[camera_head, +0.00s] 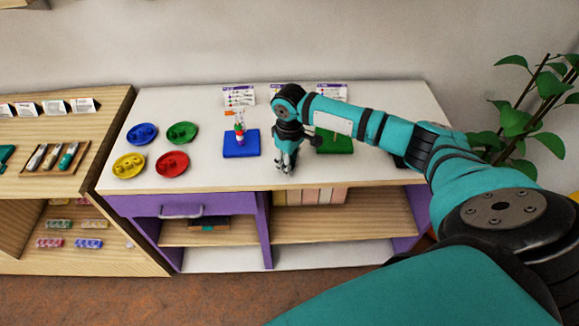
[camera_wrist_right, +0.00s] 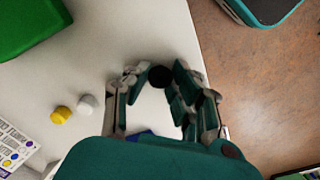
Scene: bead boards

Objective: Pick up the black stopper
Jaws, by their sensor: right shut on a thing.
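The black stopper (camera_wrist_right: 160,77) shows as a dark round piece between the fingertips of my right gripper (camera_wrist_right: 155,72) in the wrist view. The fingers are shut on it. In the head view my right gripper (camera_head: 287,168) points down near the front edge of the white table top, between the blue board and the green board. The stopper cannot be made out there. My left gripper is not in view.
A blue board (camera_head: 249,151) with a bead stack (camera_head: 239,131) stands left of the gripper; a green board (camera_head: 326,147) is to its right. Colored dishes, including a red one (camera_head: 172,171), lie at left. A yellow bead (camera_wrist_right: 60,115) and white bead (camera_wrist_right: 88,103) lie loose.

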